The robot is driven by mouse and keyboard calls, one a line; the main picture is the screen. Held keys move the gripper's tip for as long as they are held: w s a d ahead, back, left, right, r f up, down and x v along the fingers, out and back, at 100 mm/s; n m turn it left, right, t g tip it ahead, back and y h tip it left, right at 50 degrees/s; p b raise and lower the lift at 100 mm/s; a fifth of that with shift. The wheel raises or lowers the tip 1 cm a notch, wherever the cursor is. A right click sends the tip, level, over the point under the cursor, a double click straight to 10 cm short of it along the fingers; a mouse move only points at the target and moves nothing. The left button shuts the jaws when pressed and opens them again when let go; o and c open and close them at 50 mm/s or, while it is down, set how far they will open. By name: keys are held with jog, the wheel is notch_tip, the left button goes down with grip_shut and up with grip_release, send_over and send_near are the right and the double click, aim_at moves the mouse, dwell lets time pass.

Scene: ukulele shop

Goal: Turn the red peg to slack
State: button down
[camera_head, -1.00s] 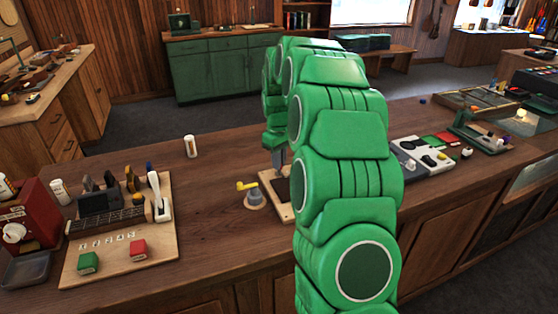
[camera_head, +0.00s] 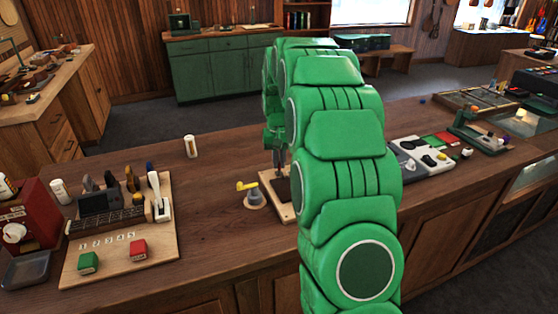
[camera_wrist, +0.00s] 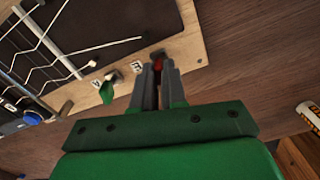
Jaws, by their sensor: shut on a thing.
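In the wrist view, my gripper (camera_wrist: 158,72) is shut on the red peg (camera_wrist: 158,62), which shows as a small red patch between the grey fingertips. The fingers hide most of the peg, so its angle cannot be told. The peg is at the edge of a light wooden board (camera_wrist: 188,50) with a dark panel and pale wires. A green peg (camera_wrist: 107,92) stands on the same edge, apart from the fingers. Small white letter labels sit beside the pegs. In the head view, my gripper (camera_head: 279,160) is over the board (camera_head: 288,213), mostly behind my green arm.
A yellow-handled crank (camera_head: 252,193) stands left of the board on the counter. A wooden tool board (camera_head: 120,262) with red and green blocks lies at the left. The counter between is clear.

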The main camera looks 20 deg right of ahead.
dwell(0.4)
jog(key=c, duration=1.2)
grip_release()
notch_tip(320, 180, up, 6)
jog(key=shift+r, duration=0.9)
